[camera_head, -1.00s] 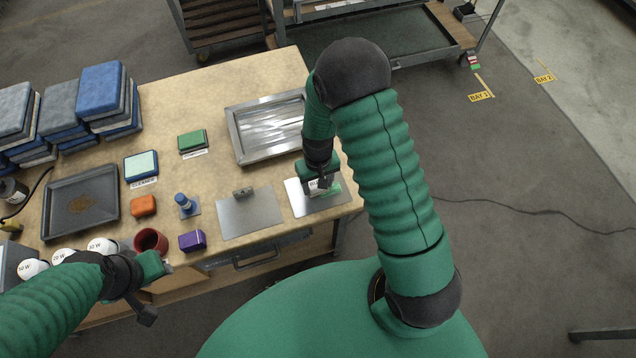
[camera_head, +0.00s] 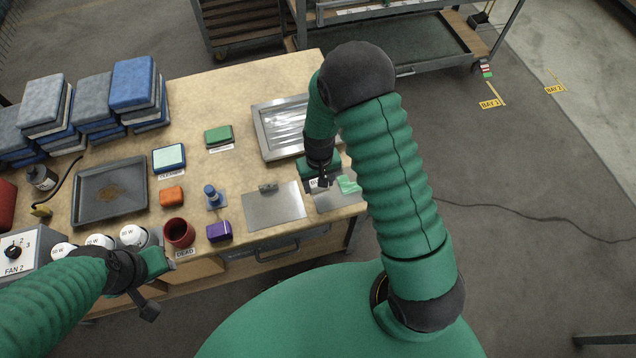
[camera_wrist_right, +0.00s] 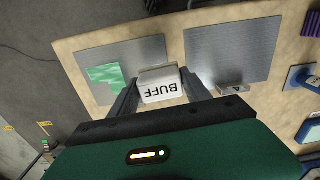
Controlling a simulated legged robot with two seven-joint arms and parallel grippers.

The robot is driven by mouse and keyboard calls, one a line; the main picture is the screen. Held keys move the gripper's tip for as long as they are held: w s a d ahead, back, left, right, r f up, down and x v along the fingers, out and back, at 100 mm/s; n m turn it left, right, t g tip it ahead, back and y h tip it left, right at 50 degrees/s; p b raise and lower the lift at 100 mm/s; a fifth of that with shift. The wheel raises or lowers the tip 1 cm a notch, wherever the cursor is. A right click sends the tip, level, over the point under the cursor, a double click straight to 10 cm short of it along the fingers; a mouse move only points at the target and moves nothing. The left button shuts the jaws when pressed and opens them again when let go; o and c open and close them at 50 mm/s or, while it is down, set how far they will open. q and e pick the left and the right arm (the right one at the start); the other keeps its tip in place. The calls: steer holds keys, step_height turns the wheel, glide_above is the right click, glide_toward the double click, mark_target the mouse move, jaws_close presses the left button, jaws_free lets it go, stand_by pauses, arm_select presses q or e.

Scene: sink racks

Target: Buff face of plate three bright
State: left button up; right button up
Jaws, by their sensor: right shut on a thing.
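My right gripper (camera_head: 318,184) is shut on a white block marked BUFF (camera_wrist_right: 160,86). The block is at the edge of a grey metal plate (camera_wrist_right: 146,53), near the gap beside a second plate; contact is unclear. A bright green patch (camera_wrist_right: 105,77) lies on the first plate, and shows in the head view (camera_head: 348,184) beside the gripper. The second plate (camera_head: 273,208) lies flat and bare to the left, with a small tag block (camera_wrist_right: 232,89) at its edge; its mark is hard to read. My left gripper (camera_head: 150,285) hangs by the front edge; its jaws are unclear.
A metal-framed tray (camera_head: 263,135) stands behind the plates. A green block (camera_head: 218,136), cleaner pad (camera_head: 169,158), orange block (camera_head: 172,195), blue knobbed piece (camera_head: 211,196), purple block (camera_head: 219,231) and red cup (camera_head: 179,232) lie left. Stacked pads (camera_head: 131,84) fill the back left.

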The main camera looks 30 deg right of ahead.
steer(key=r, duration=0.1)
steer(key=p, duration=0.1)
steer(key=r+p, duration=0.1)
steer(key=shift+w+d+r, duration=0.1)
steer(key=shift+d+r, duration=0.15)
steer(key=shift+r, duration=0.1)
steer(key=shift+a+r+p, duration=0.1)
steer(key=shift+r+p, duration=0.4)
steer(key=shift+r, duration=0.15)
steer(key=shift+a+r, duration=0.1)
steer(key=shift+r, duration=0.2)
steer(key=shift+f, duration=0.1)
